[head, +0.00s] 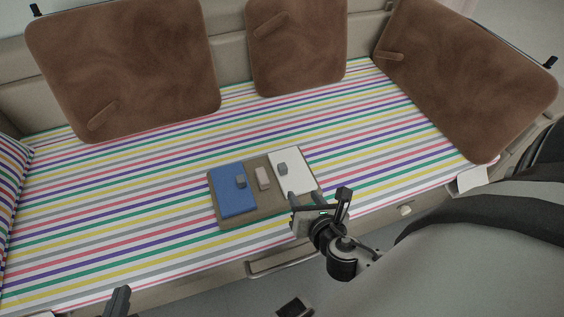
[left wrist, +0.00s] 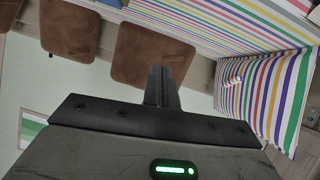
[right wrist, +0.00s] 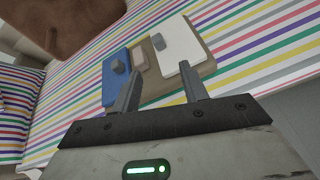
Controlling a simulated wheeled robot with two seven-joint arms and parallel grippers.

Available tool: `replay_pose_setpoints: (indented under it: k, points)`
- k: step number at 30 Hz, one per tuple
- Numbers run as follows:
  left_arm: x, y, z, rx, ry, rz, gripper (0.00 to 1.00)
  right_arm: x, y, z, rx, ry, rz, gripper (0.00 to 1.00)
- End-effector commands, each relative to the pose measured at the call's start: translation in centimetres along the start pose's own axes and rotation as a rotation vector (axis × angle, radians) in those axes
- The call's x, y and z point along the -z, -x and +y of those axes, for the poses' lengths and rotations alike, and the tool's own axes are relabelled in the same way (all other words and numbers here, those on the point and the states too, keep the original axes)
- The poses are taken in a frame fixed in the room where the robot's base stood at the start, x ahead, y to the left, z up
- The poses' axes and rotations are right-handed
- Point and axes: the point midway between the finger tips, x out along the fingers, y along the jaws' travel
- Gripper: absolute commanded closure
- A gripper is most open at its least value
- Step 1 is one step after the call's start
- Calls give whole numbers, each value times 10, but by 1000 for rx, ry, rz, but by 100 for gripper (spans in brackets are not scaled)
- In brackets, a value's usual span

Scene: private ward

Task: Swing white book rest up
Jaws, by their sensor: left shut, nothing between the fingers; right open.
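The white book rest (head: 293,170) lies flat on the right part of a brown base board (head: 233,224) on the striped bed, with a grey knob on it. It also shows in the right wrist view (right wrist: 184,58). My right gripper (head: 318,196) is open and empty at the near right edge of the white rest. In the right wrist view its fingers (right wrist: 160,88) point toward the board, one overlapping the white rest's near end; I cannot tell whether it touches. My left gripper (head: 122,292) is low at the bottom left, shut and empty, away from the board; its fingers (left wrist: 160,84) are together.
A blue panel (head: 234,190) with a grey knob lies on the board's left, with a beige block (head: 263,178) between it and the white rest. Brown padded panels (head: 120,70) stand along the back. The striped bed (head: 110,220) is clear around the board.

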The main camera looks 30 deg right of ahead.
Motion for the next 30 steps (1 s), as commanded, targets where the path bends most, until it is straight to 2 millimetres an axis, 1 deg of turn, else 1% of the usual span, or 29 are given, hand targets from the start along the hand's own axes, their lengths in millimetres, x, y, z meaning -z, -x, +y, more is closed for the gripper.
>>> replay_pose_setpoints:
  k: [1, 3, 6, 8, 11, 14, 18, 24, 27, 30]
  points:
    - [-1, 0, 0, -2, 1, 4, 100, 3, -4, -2, -14, 121, -19, 56]
    - [-2, 1, 1, -3, 2, 4, 100, 3, -7, -1, -28, 230, -37, 56]
    - [-4, 2, 2, -4, 4, 0, 100, 3, -14, -1, -35, 288, -48, 56]
    - [-6, 2, 2, -5, 4, -2, 100, 2, -21, 0, -34, 290, -50, 56]
    - [-7, 1, 2, -6, 3, 1, 100, 1, -39, 0, -34, 287, -50, 56]
    - [-11, -1, 3, -11, 4, -4, 100, 0, -61, 1, -33, 284, -51, 56]
    - [-22, -8, 4, -21, 5, -28, 100, -1, -93, 2, -33, 281, -50, 56]
    - [-40, -24, 5, -38, 10, -63, 100, -1, -133, 4, -33, 281, -48, 56]
    - [-46, -29, 5, -42, 10, -76, 100, -2, -148, 4, -33, 280, -47, 56]
    - [-50, -32, 5, -46, 11, -88, 100, -2, -158, 5, -34, 281, -46, 56]
